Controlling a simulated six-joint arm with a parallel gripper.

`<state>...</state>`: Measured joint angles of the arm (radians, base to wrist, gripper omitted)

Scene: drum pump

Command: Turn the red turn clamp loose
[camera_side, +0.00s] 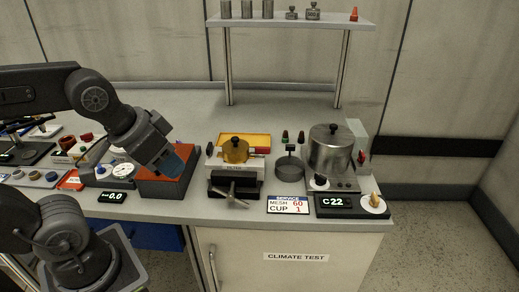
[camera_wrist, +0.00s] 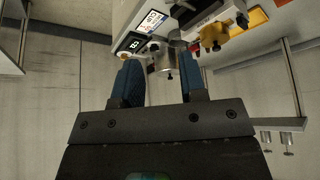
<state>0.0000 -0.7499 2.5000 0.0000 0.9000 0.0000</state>
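A small red piece (camera_side: 361,157) stands at the right of the steel drum (camera_side: 331,152), by a clear upright panel; it looks like the red turn clamp, but its shape is too small to make out. I cannot pick it out in the wrist view. My gripper (camera_side: 174,163) is well to the left of it, pointing down above an orange-topped box (camera_side: 162,191). In the wrist view my gripper (camera_wrist: 158,64) shows two blue fingers wide apart with nothing held between them. The steel drum (camera_wrist: 161,62) appears beyond the fingers.
Between my gripper and the drum stand a brass-coloured pot on a filter stand (camera_side: 235,152) and a dark cup (camera_side: 289,166). A display (camera_side: 335,202) and a card (camera_side: 288,205) lie in front. A shelf (camera_side: 289,21) overhangs the back.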

